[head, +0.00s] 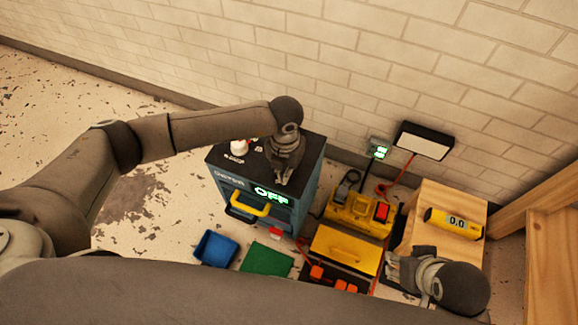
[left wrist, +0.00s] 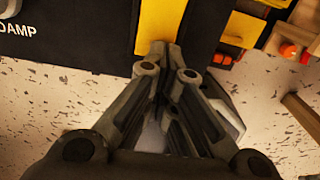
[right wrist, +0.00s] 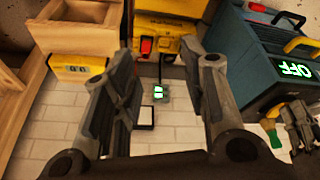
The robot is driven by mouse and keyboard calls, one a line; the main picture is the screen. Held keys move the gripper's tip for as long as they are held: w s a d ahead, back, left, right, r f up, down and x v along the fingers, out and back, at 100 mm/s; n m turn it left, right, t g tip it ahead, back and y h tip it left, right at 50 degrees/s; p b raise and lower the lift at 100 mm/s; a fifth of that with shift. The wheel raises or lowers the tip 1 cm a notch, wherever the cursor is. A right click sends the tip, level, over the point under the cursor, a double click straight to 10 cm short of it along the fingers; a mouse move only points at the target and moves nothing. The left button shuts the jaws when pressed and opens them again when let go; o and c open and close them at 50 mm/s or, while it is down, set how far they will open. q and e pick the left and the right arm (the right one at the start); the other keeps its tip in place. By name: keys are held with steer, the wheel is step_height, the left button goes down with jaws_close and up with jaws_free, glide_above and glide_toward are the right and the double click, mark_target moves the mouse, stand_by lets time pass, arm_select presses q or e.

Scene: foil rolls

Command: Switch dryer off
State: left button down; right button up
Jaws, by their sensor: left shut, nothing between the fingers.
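The dryer (head: 229,172) is a teal box with a dark top, a yellow handle (head: 250,206) and a display (head: 271,195) glowing green with "OFF". A white knob (head: 239,147) sits on its top at the left. In the right wrist view the dryer (right wrist: 245,60) shows at the right, also reading "OFF". My left gripper (head: 282,180) is over the dryer's top, right of the knob. In the left wrist view its fingers (left wrist: 170,55) are together and empty, and a "DAMP" label and part of the knob (left wrist: 9,8) show. My right gripper (head: 393,272) is open and empty, near the yellow press (head: 345,248).
A yellow machine with a red button (head: 381,212) stands right of the dryer. A wooden box (head: 415,200) carries a yellow gauge (head: 455,223) reading 0.0. A blue tray (head: 214,249) and a green mat (head: 267,259) lie in front. A wall runs behind; floor at left is clear.

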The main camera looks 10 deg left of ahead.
arm_select(q)
steer(key=shift+f, duration=0.1)
arm_select(e)
steer(key=shift+w, duration=0.1)
arm_select(q)
steer(key=shift+r, duration=0.3)
step_height(320, 180, up, 2)
steer(key=shift+a+r+p, duration=0.1)
steer(key=shift+p, duration=1.05)
steer(key=shift+r, duration=0.2)
steer(key=shift+r+p, duration=0.4)
steer(key=shift+p, duration=0.05)
steer(key=shift+r+p, duration=0.55)
steer(key=shift+r, duration=0.15)
steer(key=shift+r+p, duration=0.6)
steer(key=shift+r, duration=0.2)
arm_select(e)
step_height(320, 180, down, 10)
steer(key=g, duration=0.1)
steer(key=shift+w+a, duration=0.15)
steer(key=shift+w, duration=0.2)
steer(key=shift+r, duration=0.1)
